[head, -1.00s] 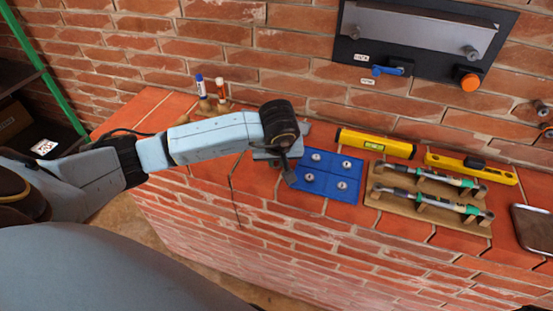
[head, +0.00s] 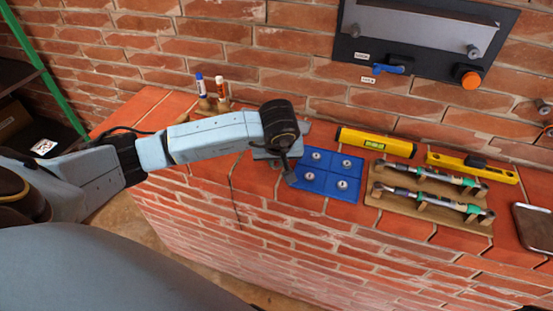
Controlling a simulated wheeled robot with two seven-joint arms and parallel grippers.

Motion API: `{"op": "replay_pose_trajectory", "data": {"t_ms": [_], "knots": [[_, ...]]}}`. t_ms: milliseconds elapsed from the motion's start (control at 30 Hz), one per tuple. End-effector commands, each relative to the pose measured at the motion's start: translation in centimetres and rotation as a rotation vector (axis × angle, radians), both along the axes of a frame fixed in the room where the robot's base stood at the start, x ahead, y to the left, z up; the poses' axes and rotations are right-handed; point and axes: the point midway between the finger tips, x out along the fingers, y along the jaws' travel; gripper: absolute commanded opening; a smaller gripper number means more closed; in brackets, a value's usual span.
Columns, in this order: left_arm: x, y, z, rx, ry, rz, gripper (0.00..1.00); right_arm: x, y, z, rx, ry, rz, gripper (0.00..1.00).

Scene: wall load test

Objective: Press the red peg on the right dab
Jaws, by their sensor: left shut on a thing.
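My left arm comes in from the left, and its left gripper (head: 288,178) points down at the left edge of a blue mat (head: 328,195). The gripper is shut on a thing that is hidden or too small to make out. I cannot pick out a red peg for sure; a marker-like stick with a red-orange body (head: 221,92) and a blue one (head: 201,86) stand upright in a small wooden holder at the back left. Several round metal pieces sit on the mat. I see no dab that I can name for sure. My right gripper is not in view.
A yellow level (head: 376,143) and another yellow tool (head: 471,167) lie behind a wooden rack (head: 425,205) with two wrench-like tools. A metal tray (head: 533,228) is at the far right. A dark panel (head: 425,45) with a blue handle and orange knob is on the brick wall.

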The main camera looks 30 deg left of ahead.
Motion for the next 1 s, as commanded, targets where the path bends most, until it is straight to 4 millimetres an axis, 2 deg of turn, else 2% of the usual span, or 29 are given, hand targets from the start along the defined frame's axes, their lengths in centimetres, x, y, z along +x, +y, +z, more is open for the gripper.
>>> {"op": "replay_pose_trajectory", "data": {"t_ms": [200, 233, 400, 567, 700, 1000], "knots": [[-0.08, -0.01, -0.12, -0.001, 0.003, -0.001, 0.0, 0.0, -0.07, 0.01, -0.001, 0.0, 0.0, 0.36], [-0.08, -0.01, -0.12, 0.0, 0.004, 0.0, 0.17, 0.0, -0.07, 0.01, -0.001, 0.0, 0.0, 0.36], [-0.08, -0.02, -0.12, -0.001, 0.003, -0.001, 0.38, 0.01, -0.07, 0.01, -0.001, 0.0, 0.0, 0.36], [-0.06, -0.02, -0.09, 0.0, 0.002, -0.001, 0.38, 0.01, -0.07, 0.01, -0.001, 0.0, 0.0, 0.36], [-0.06, -0.02, -0.09, 0.0, 0.002, -0.001, 0.49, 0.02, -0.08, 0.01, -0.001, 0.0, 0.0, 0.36], [-0.04, -0.02, 0.11, 0.0, 0.002, -0.001, 0.49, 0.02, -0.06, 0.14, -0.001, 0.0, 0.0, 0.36]]}}
